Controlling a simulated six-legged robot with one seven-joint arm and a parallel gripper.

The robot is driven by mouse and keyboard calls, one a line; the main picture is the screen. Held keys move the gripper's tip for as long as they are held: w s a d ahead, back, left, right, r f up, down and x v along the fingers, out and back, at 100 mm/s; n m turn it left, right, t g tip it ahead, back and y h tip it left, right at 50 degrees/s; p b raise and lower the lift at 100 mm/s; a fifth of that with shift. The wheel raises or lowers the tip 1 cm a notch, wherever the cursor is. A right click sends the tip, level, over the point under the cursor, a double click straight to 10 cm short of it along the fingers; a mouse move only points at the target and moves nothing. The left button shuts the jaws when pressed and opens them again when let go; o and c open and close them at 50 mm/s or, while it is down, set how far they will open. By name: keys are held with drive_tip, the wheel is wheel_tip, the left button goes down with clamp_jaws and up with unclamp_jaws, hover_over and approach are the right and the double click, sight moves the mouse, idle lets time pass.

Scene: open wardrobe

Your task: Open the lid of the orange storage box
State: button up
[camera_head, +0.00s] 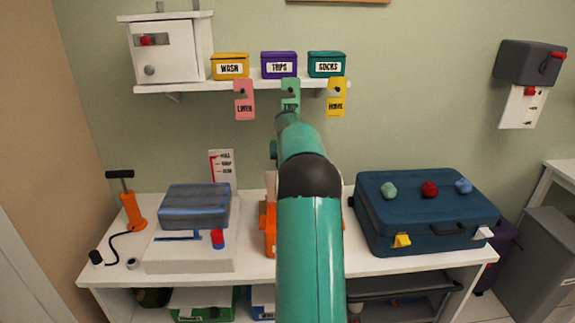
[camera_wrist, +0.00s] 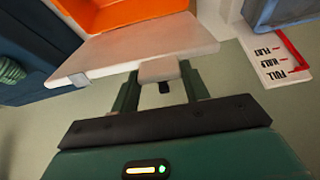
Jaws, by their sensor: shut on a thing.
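The orange storage box (camera_head: 269,240) stands on the white bench, mostly hidden behind my arm in the head view. Pale edges show beside my arm above its orange part. In the wrist view its orange body (camera_wrist: 120,12) is at the top, with the white lid (camera_wrist: 140,45) in front of it. A small pale tab (camera_wrist: 159,71) sticks out from the lid's edge. My gripper (camera_wrist: 162,88) has a finger on each side of this tab and is shut on it. My arm hides the gripper in the head view. The lid's exact angle cannot be told.
A blue suitcase (camera_head: 425,222) stands right of the box. A blue-grey bundle (camera_head: 195,205) on a white base (camera_head: 190,252) and an orange pump (camera_head: 134,210) stand left. A shelf (camera_head: 190,87) with small boxes and hanging tags is above.

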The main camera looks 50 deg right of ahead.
drive_tip(key=o, duration=1.4)
drive_tip(key=v, duration=1.4)
drive_tip(key=shift+w+d, duration=0.1)
